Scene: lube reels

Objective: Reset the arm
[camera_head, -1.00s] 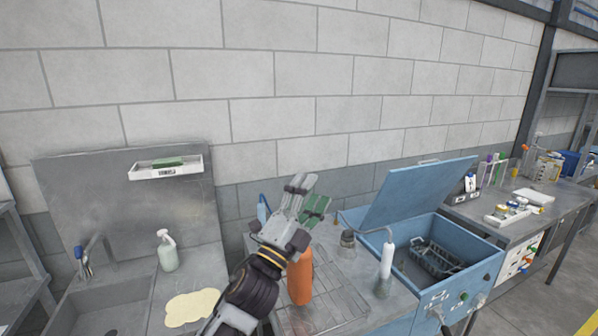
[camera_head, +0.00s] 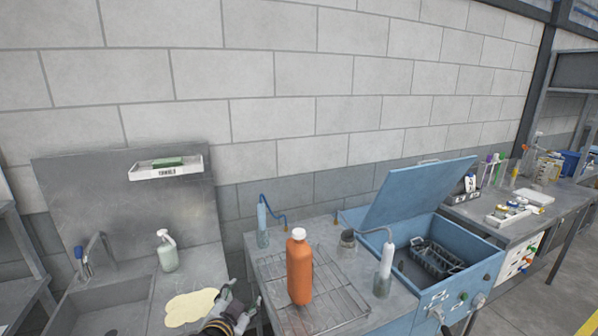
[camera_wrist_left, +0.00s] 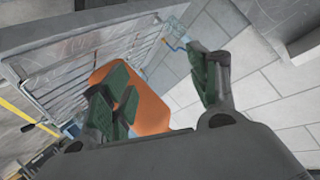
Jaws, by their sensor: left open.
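My left gripper (camera_head: 243,292) is low in the head view, at the bottom edge left of the orange bottle. Its green-padded fingers are apart with nothing between them. In the left wrist view its fingers (camera_wrist_left: 168,88) show spread. The orange bottle (camera_head: 299,272) with a white cap stands upright on a wire rack (camera_head: 340,298), clear of the gripper. In the left wrist view the bottle (camera_wrist_left: 153,112) is partly hidden behind a finger. Most of my left arm is below the head view, and my right gripper does not show.
A sink (camera_head: 100,305), a spray bottle (camera_head: 167,251) and a pale yellow puddle (camera_head: 190,306) are on the left. A blue box with a raised lid (camera_head: 415,193) holds a dark basket (camera_head: 436,258) on the right. Glass bottles with tubes (camera_head: 383,271) stand near the rack.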

